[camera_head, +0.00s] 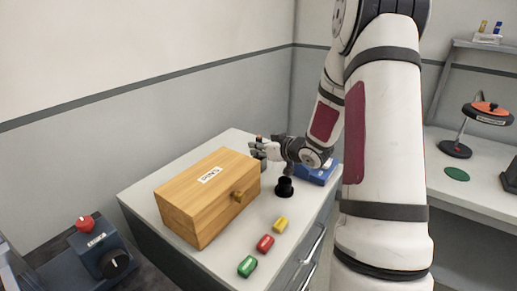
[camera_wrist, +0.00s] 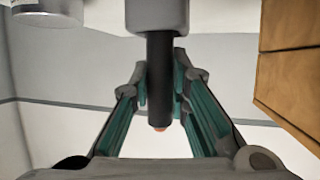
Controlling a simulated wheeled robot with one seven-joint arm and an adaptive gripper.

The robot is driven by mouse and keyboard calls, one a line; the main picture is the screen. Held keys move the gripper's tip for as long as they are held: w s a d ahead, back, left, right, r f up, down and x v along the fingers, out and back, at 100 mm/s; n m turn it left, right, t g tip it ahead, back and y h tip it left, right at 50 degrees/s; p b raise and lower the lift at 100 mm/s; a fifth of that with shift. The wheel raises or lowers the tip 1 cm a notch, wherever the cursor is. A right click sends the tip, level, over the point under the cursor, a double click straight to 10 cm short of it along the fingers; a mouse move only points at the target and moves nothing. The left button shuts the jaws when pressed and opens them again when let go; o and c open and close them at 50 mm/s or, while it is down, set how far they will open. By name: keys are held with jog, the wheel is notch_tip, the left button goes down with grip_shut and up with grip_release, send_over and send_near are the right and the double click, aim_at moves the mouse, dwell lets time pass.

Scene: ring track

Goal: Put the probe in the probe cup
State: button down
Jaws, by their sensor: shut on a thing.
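My gripper (camera_head: 259,148) is beside the far right end of the wooden box, above the cabinet top. In the wrist view its fingers (camera_wrist: 160,95) are shut on the probe (camera_wrist: 159,70), a black rod with a small orange tip. A grey block (camera_wrist: 157,15) adjoins the rod's other end; I cannot tell whether it is part of the probe. In the head view the probe is small and mostly hidden by the fingers. A black cup-like piece with a wide base (camera_head: 284,187), which appears to be the probe cup, stands on the cabinet below and right of my gripper.
The wooden box (camera_head: 205,200) with a knob takes up the cabinet's left side; its side also shows in the wrist view (camera_wrist: 290,70). A blue device (camera_head: 316,173) lies behind the cup. Yellow (camera_head: 281,224), red (camera_head: 265,244) and green (camera_head: 247,266) blocks line the front right.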

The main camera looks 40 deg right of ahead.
jog(key=c, duration=2)
grip_release()
jog(key=shift+f, duration=0.15)
jog(key=o, duration=0.5)
jog(key=shift+c, duration=0.2)
